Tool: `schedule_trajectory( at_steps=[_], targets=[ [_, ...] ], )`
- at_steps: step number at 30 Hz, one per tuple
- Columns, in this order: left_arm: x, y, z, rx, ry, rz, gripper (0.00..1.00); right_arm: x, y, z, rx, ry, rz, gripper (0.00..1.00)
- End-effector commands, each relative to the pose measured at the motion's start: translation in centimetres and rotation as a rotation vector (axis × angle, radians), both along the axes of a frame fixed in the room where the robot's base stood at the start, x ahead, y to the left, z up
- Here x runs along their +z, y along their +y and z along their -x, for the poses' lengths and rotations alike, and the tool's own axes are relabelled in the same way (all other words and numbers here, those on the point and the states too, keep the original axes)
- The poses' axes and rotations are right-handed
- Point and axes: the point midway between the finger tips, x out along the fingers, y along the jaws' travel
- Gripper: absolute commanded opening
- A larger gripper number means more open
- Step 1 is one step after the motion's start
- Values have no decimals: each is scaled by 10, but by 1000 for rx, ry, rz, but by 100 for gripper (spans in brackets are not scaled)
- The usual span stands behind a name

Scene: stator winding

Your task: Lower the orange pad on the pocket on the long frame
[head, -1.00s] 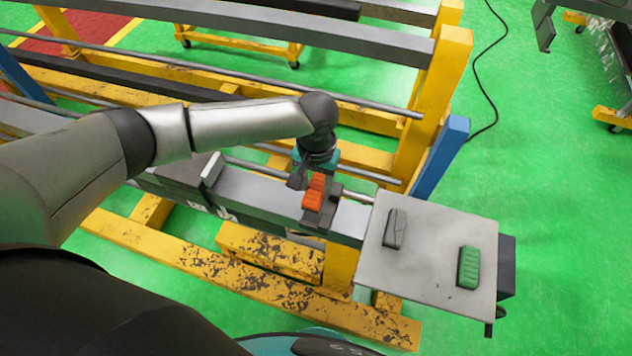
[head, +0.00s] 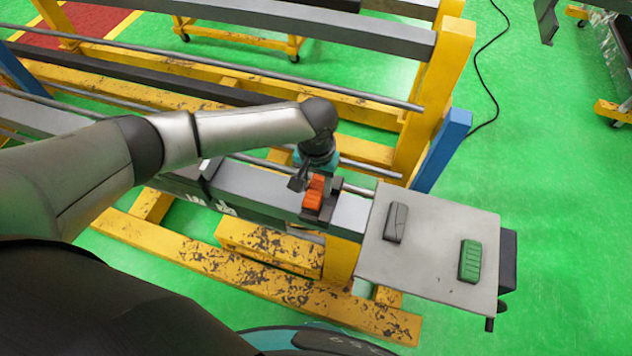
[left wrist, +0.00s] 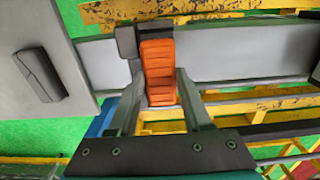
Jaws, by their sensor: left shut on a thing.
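The orange pad (head: 313,196) is ribbed and held by my left gripper (head: 307,184), which is shut on it. In the left wrist view the pad (left wrist: 158,68) lies between the two fingers (left wrist: 158,98). The pocket (head: 334,192) is a dark grey bracket on the long frame (head: 258,187), a grey beam. The pad is over or just inside it; I cannot tell whether it touches the bottom. In the left wrist view the dark bracket (left wrist: 127,42) shows beside the pad's far end. My right gripper is not in view.
A grey plate (head: 425,225) at the beam's right end carries a dark grey pad (head: 396,222) and a green pad (head: 470,261). A yellow rack (head: 432,90) with rails stands behind the arm. A blue post (head: 442,150) stands right of the arm.

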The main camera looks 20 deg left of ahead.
Motion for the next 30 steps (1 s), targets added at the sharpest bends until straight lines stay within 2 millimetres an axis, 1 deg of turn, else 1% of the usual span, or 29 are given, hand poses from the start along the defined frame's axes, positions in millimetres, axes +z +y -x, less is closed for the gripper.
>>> schedule_trajectory(
  at_steps=[8,21,30],
  targets=[
    [-1,0,0,0,0,0,0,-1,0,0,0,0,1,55],
    [-17,0,0,1,-1,0,0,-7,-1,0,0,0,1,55],
    [-17,0,0,0,-1,0,0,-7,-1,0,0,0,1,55]
  ],
)
